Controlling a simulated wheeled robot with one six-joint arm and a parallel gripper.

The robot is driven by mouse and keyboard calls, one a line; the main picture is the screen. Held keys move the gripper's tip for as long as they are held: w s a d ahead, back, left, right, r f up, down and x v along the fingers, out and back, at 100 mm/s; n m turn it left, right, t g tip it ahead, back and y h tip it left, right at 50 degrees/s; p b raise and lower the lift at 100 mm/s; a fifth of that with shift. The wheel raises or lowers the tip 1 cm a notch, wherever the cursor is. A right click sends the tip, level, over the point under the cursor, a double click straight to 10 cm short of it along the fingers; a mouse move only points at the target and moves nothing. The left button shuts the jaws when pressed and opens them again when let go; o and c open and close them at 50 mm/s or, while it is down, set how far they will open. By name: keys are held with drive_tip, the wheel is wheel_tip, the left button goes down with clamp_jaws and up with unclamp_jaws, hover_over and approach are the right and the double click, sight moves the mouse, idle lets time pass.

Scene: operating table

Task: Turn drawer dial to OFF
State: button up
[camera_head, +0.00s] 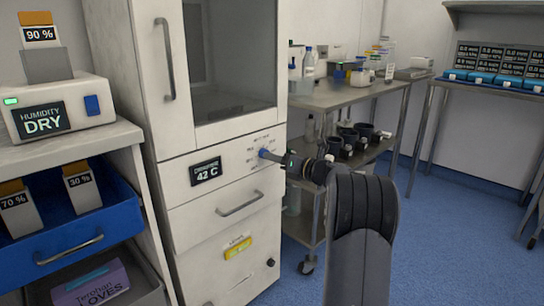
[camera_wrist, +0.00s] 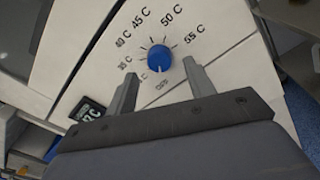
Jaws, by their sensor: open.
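The blue dial (camera_wrist: 158,59) sits on the white front panel of a tall cabinet, ringed by printed marks from about 35 C to 55 C. A small label below it in the wrist view is too blurred to read surely. A pale mark seems to show on the dial's lower side; its exact setting is unclear. The dial also shows in the head view (camera_head: 264,153). My gripper (camera_wrist: 159,70) is open, its two fingers on either side of the dial. I cannot tell whether they touch it. A dark display (camera_head: 206,172) reads 42 C.
A drawer handle (camera_head: 240,204) lies below the dial, and a black knob (camera_head: 271,262) sits lower on the cabinet. A metal cart (camera_head: 330,97) with bottles and black cups stands right of it. A blue drawer (camera_head: 80,240) stands open at left.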

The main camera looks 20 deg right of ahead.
drive_tip(key=p+v, duration=0.1)
drive_tip(key=v, duration=0.7)
drive_tip(key=shift+p, duration=0.35)
drive_tip(key=b+x, duration=0.2)
drive_tip(key=x, duration=0.8)
drive_tip(key=shift+w+b, duration=0.3)
drive_tip(key=shift+b, duration=0.1)
drive_tip(key=shift+a, duration=0.15)
